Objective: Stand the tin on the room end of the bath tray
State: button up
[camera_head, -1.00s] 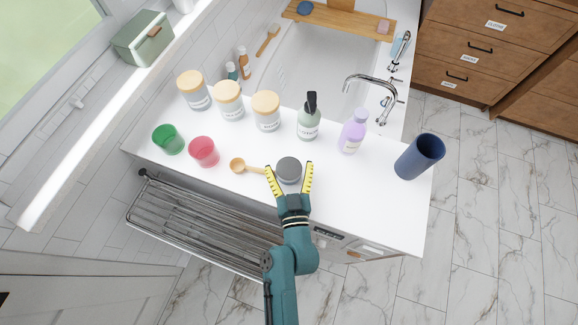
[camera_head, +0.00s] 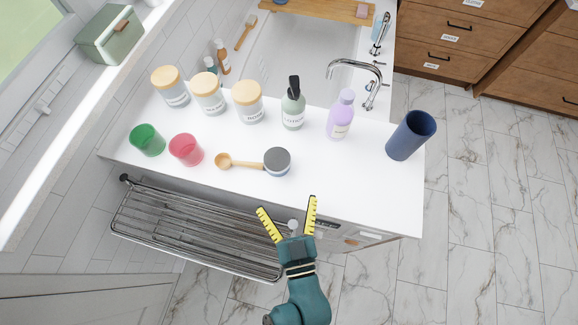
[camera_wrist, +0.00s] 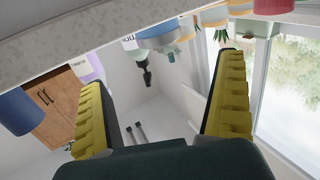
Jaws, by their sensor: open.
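The wooden bath tray (camera_head: 320,10) lies across the bath at the top of the head view, partly cut off by the frame edge. My gripper (camera_head: 286,204) is open and empty, in front of the counter's front edge and apart from the tin. The wrist view shows its two yellow fingers (camera_wrist: 165,105) wide apart with nothing between them.
Behind the tin stand lidded jars (camera_head: 208,94), a pump bottle (camera_head: 293,108) and a lilac bottle (camera_head: 340,117). Green (camera_head: 147,140) and pink (camera_head: 186,150) cups are left, a blue cup (camera_head: 411,136) right. A tap (camera_head: 358,72) rises at the bath. A towel rack (camera_head: 195,230) is below.

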jog(key=w+r+n+t+y, duration=0.1)
jog(key=w+r, duration=0.3)
jog(key=r, duration=0.5)
jog(key=w+r+n+t+y, duration=0.1)
jog(key=w+r, duration=0.3)
jog(key=r, duration=0.5)
jog(key=s+d+r+m+t+h, duration=0.1)
jog(key=s+d+r+h, duration=0.1)
jog(key=r, duration=0.9)
jog(key=s+d+r+m+t+h, duration=0.1)
jog(key=d+r+m+h, duration=0.1)
jog(key=r, duration=0.9)
jog(key=shift+s+d+r+h, duration=0.15)
jog(key=shift+s+d+h, duration=0.2)
jog(key=shift+d, duration=0.25)
